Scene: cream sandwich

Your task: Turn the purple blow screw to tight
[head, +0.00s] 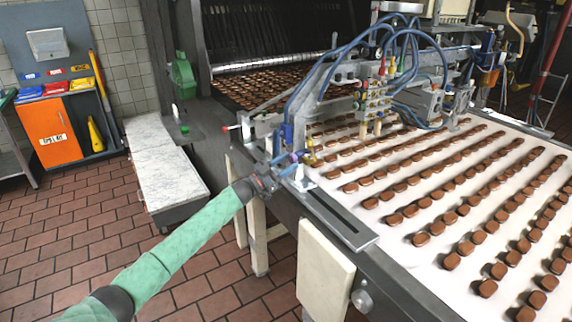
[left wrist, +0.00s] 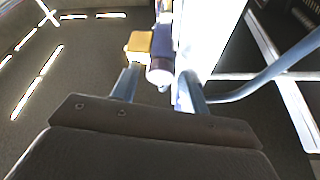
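My left gripper (head: 290,164) is at the near left edge of the conveyor machine, close to a small cluster of fittings. In the left wrist view its two fingers (left wrist: 158,88) stand apart, so it is open. The purple blow screw (left wrist: 161,45) is a dark purple cylinder with a pale grey end, just beyond and between the fingertips. A gap shows on its left side; I cannot tell whether the right finger touches it. In the head view the screw is small and partly hidden by the gripper. My right gripper is not in view.
A yellow fitting (left wrist: 139,44) sits beside the screw. Blue hoses (head: 407,48) and a valve block (head: 376,100) rise above the belt. The white belt (head: 401,252) carries rows of brown cream sandwiches.

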